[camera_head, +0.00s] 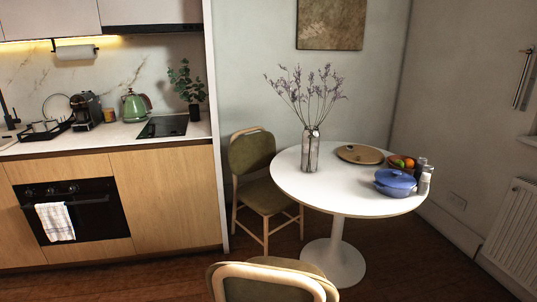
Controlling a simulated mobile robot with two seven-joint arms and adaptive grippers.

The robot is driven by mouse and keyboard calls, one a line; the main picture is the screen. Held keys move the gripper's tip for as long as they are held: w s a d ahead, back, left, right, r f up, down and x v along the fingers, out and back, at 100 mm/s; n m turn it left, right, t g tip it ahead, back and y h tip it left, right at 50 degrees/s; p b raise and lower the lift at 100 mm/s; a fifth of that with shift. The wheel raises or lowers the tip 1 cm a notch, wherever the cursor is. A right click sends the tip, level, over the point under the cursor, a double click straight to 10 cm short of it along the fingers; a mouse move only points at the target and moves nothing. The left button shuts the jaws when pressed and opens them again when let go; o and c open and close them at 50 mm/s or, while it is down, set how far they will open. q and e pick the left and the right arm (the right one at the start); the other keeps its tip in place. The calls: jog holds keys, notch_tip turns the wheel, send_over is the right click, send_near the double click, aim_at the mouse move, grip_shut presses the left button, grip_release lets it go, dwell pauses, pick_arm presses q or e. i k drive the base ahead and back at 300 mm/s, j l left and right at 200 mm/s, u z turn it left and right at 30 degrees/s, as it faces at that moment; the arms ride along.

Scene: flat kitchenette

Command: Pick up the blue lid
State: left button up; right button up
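The blue lid (396,179) sits on top of a blue pot (393,190) on the round white table (300,187), near the table's right edge. The lid is rounded and looks level on the pot. Its handle is too small to make out clearly. Neither of my grippers shows in the head view, so their state is hidden.
On the table are a glass vase (310,152) with tall dry stems, a wooden board (360,154), a fruit bowl (401,163) and shakers (424,181) beside the pot. Chairs stand at the left (262,195) and front (270,283). A kitchen counter (100,136) is at the left.

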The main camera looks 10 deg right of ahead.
aim_at(397, 179)
jog(key=l, duration=2.9)
jog(key=i+l, duration=0.15)
jog(key=l, duration=0.15)
jog(key=i+l, duration=0.15)
jog(key=l, duration=0.15)
jog(key=i+l, duration=0.1)
jog(key=l, duration=0.2)
jog(key=i+l, duration=0.3)
jog(key=l, duration=0.15)
jog(key=i+l, duration=0.65)
jog(key=l, duration=0.2)
